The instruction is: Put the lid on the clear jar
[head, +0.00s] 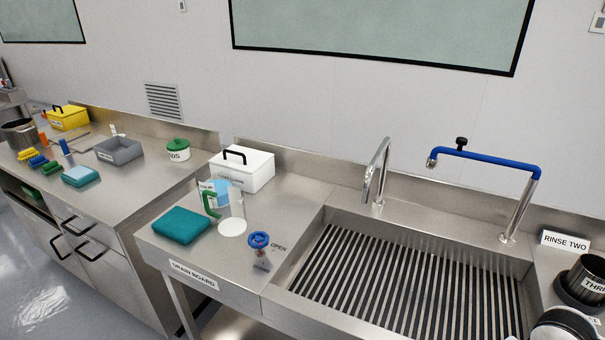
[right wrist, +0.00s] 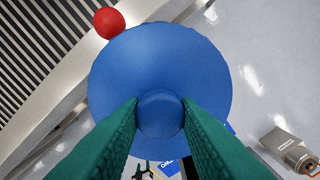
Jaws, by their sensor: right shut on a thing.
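In the right wrist view my right gripper (right wrist: 160,112) is shut on the knob of a round blue lid (right wrist: 160,60). The green fingers sit on either side of the knob. The lid's broad disc hides most of what lies beneath it. In the head view a clear, see-through vessel (head: 236,207) with a white disc at its bottom stands on the drain board, a green C-shaped piece (head: 210,204) at its left. It looks like the clear jar, but I cannot be sure. No lid shows on it. Neither gripper shows in the head view.
A teal cloth (head: 181,225), a white box (head: 243,168) and a blue-wheeled valve (head: 259,241) surround the clear vessel. The slatted sink (head: 400,285) lies to the right. In the right wrist view a red ball (right wrist: 109,23) and a metal cylinder (right wrist: 292,150) lie near the lid.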

